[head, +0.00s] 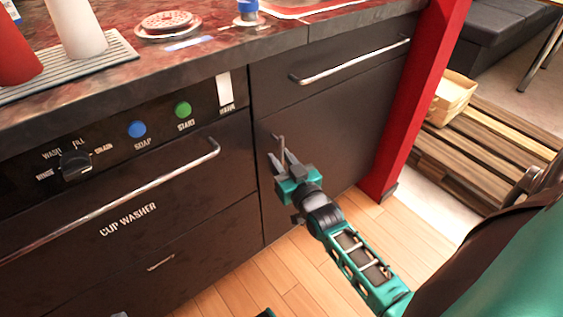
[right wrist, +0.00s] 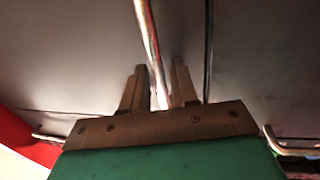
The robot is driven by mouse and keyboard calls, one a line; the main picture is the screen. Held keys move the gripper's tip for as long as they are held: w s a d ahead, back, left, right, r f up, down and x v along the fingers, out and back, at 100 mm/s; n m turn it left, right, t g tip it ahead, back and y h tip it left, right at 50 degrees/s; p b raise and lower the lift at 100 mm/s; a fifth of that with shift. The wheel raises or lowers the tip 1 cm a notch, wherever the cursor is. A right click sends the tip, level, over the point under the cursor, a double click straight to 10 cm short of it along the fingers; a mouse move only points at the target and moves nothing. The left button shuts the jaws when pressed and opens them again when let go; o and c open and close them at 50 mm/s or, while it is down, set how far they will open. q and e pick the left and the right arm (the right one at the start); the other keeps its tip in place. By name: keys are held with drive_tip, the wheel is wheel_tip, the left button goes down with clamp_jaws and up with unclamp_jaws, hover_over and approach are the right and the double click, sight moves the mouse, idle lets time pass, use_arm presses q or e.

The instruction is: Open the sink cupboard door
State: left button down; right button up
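The dark sink cupboard door (head: 333,146) is shut, below a drawer front with a horizontal bar handle. Its upright metal handle (head: 281,146) is near its upper left side. My right gripper (head: 284,158) is at the lower part of this handle, with a finger on each side. In the right wrist view the handle (right wrist: 148,35) runs down between the two fingertips (right wrist: 158,88). The gap is narrow, and I cannot tell whether both fingers press on the bar. My left gripper does not show clearly.
The cup washer front (head: 130,219) with its long bar handle adjoins on the left. The drawer handle (head: 350,62) juts out above. A red post (head: 418,95) stands on the right, with a slatted wooden pallet (head: 475,150) beyond. Wooden floor (head: 295,265) lies below.

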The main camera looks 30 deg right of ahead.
drive_tip(key=shift+c, duration=0.2)
clamp_jaws()
idle(0.4)
